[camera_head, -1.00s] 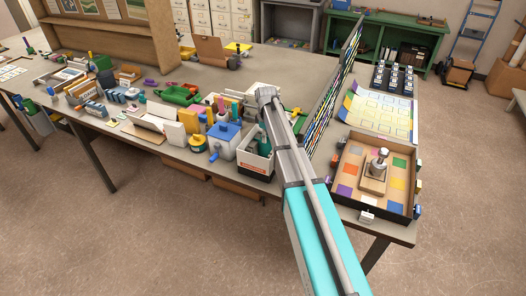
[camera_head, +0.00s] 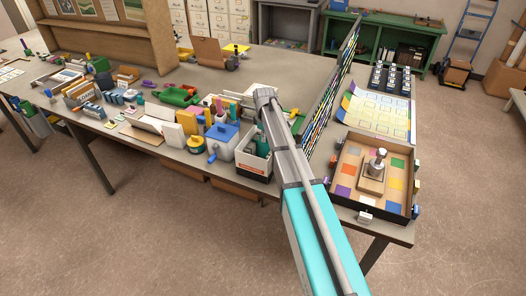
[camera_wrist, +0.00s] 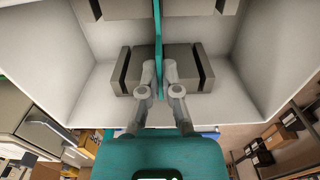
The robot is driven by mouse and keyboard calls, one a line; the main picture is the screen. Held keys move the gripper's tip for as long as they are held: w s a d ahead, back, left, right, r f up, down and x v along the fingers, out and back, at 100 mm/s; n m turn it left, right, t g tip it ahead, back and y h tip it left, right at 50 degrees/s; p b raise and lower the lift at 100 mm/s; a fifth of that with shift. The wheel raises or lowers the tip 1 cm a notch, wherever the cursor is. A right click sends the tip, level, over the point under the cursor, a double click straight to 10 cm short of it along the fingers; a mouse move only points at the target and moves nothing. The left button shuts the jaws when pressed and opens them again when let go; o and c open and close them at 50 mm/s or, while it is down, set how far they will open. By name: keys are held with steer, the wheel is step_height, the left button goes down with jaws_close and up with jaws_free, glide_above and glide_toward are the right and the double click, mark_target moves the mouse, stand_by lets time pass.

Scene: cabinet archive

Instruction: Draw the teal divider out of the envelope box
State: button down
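The teal divider (camera_wrist: 157,28) is a thin upright sheet seen edge-on in the wrist view, between pale walls. My gripper (camera_wrist: 159,68) has its two grey fingers on either side of it, close against its faces, and looks shut on it. The envelope box (camera_head: 248,169), white with an orange label and dark rim, stands near the front edge of the table in the head view. A teal patch of the divider (camera_head: 263,147) shows inside it. Grey blocks with black bands (camera_wrist: 198,68) lie beyond the fingers.
A tall patterned panel (camera_head: 330,98) rises to the right. Beyond it is a shallow tray (camera_head: 349,202) with coloured squares and a stamp. Free tabletop lies at the back.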

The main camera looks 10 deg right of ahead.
steer(key=shift+r+p, duration=0.85)
steer(key=shift+p, duration=0.05)
stand_by(0.7)
step_height(320, 180, up, 11)
steer(key=p, duration=1)
steer(key=shift+p, duration=0.4)
steer(key=shift+s, duration=0.1)
stand_by(0.5)
